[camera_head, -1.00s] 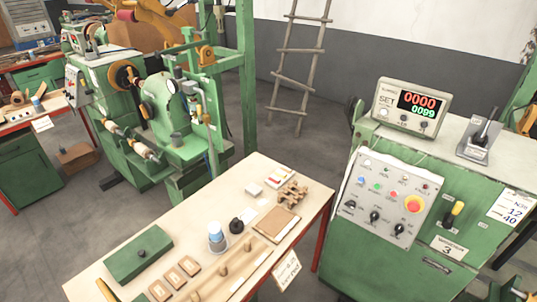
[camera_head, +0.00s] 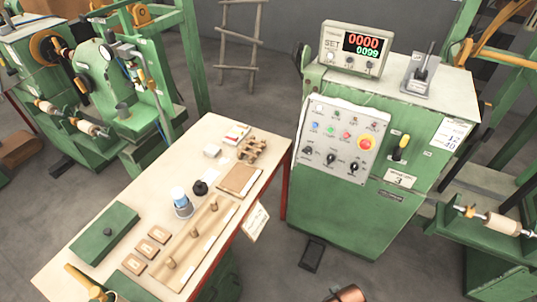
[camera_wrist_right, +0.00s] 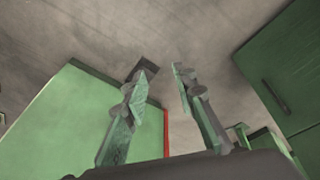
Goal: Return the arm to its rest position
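My right gripper (camera_wrist_right: 161,78) shows in the right wrist view with its two fingers apart and nothing between them. Grey floor shows beyond the fingertips. No part of the right arm shows in the head view. My left gripper is not in either current view.
In the head view a workbench (camera_head: 221,133) holds a green box (camera_head: 105,232), wooden blocks and a blue-and-white container (camera_head: 181,203). A green control cabinet (camera_head: 365,205) stands to its right. A copper-coloured thing (camera_head: 348,294) is cut off at the bottom edge. Floor lies between.

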